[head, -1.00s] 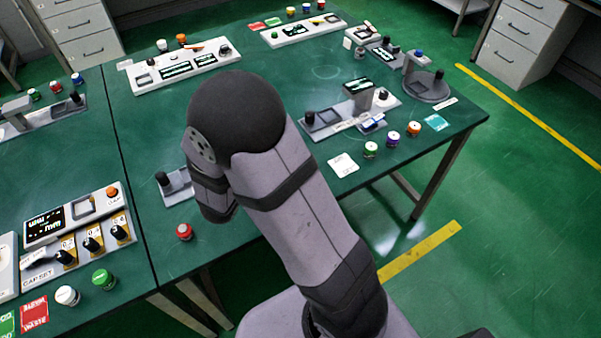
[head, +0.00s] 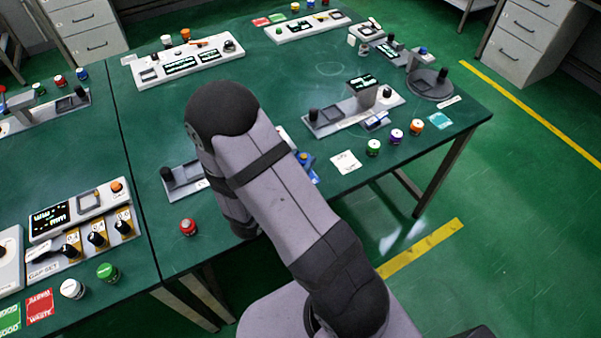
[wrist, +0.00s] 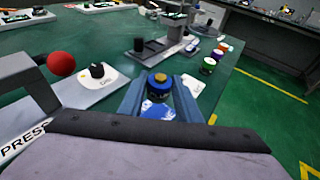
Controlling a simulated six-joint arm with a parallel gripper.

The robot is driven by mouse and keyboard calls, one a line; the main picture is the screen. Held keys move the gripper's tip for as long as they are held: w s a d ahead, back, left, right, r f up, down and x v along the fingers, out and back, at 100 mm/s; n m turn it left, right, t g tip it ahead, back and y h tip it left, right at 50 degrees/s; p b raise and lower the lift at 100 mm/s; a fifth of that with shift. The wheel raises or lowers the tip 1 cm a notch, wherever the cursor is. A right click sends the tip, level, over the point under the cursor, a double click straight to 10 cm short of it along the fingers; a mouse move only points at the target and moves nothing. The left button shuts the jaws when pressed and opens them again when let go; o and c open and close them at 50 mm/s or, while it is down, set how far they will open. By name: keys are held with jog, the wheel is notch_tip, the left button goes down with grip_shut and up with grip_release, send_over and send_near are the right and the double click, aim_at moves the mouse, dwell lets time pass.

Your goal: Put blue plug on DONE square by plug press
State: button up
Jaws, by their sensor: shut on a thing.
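The blue plug (wrist: 158,91) has a yellow-tipped top and is between the two fingers of my gripper (wrist: 158,84) in the wrist view. My gripper is shut on it. A blue square with white marks (wrist: 158,111) lies just below and nearer than the plug; its lettering is too small to read. I cannot tell whether the plug touches it. In the head view the blue plug (head: 304,157) shows at the right edge of my arm, with a bit of the blue square (head: 313,177) beside it. The plug press (wrist: 30,75), with a red ball handle, stands at left.
A white card (head: 346,162) lies right of the plug, then green, purple and orange-topped plugs (head: 397,136). A grey station with a black knob (head: 350,108) stands behind. The table edge is close.

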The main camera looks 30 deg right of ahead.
jog(key=shift+f, duration=2.65)
jog(key=shift+f, duration=0.15)
jog(key=o, duration=1.2)
jog(key=shift+o, duration=0.2)
jog(key=shift+r, duration=0.25)
jog(key=shift+s+a, duration=0.15)
jog(key=shift+a, duration=0.1)
jog(key=b+v, duration=0.2)
jog(key=v, duration=0.9)
jog(key=shift+s+a+r, duration=0.1)
jog(key=shift+s+r, duration=0.05)
